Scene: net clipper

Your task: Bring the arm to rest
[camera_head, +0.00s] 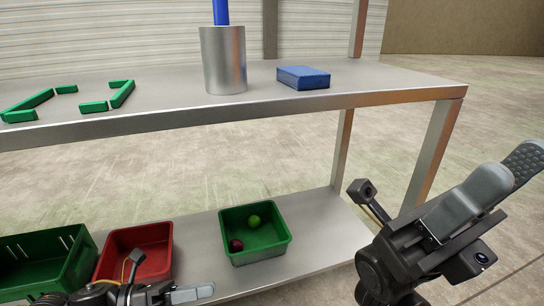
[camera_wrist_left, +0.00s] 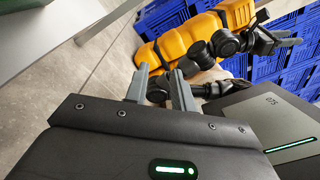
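My left gripper (camera_head: 195,293) is low at the bottom left in the head view, in front of the lower shelf, with only part of it showing. The left wrist view shows its two grey fingers (camera_wrist_left: 160,72) apart with nothing between them. My right gripper (camera_head: 512,172) is raised at the right edge of the head view, beyond the end of the shelf unit. Its two fingers point up and right, and a textured inner pad shows; I see nothing held.
The metal shelf unit (camera_head: 300,97) bears green bars (camera_head: 121,94), a metal cylinder (camera_head: 223,60) with a blue piece above, and a blue block (camera_head: 303,77). Below stand a green crate (camera_head: 45,262), a red bin (camera_head: 137,250) and a green bin (camera_head: 254,257) holding two balls. Blue crates (camera_wrist_left: 277,68) show in the wrist view.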

